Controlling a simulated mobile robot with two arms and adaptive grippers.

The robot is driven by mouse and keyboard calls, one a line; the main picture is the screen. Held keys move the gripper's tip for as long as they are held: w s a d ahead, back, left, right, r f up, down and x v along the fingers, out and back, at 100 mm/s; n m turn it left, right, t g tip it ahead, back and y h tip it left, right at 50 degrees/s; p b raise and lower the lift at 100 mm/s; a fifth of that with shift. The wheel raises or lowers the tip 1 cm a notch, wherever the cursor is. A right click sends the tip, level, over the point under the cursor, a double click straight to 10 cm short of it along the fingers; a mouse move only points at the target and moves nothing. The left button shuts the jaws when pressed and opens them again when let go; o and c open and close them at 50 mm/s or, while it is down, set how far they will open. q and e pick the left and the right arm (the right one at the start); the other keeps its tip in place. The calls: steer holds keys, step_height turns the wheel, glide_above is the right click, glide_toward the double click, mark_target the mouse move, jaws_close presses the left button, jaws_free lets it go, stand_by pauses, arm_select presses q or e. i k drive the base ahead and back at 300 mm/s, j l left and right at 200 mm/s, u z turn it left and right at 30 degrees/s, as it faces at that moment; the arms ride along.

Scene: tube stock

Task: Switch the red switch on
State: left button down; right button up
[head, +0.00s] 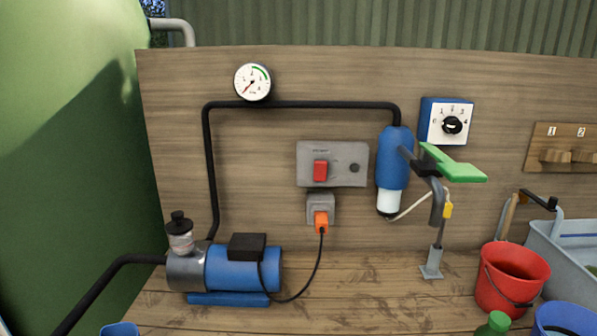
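The red switch (320,170) is a small upright rocker on a grey panel (339,180) fixed to the wooden back wall. Its face is unobstructed, but I cannot tell its on or off position for certain. A round indicator (354,168) to its right looks dark. Just below the panel, an orange plug (321,221) sits in a grey socket (320,203). Neither of my grippers shows in the head view.
A blue pump (230,269) stands on the wooden bench, with a black cable to the plug. A blue filter (394,160) and green lever (459,171) are right of the switch. A red bucket (513,278) stands at right. The space before the panel is clear.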

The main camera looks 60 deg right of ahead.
mark_target(320, 167)
steer(key=z, duration=1.9)
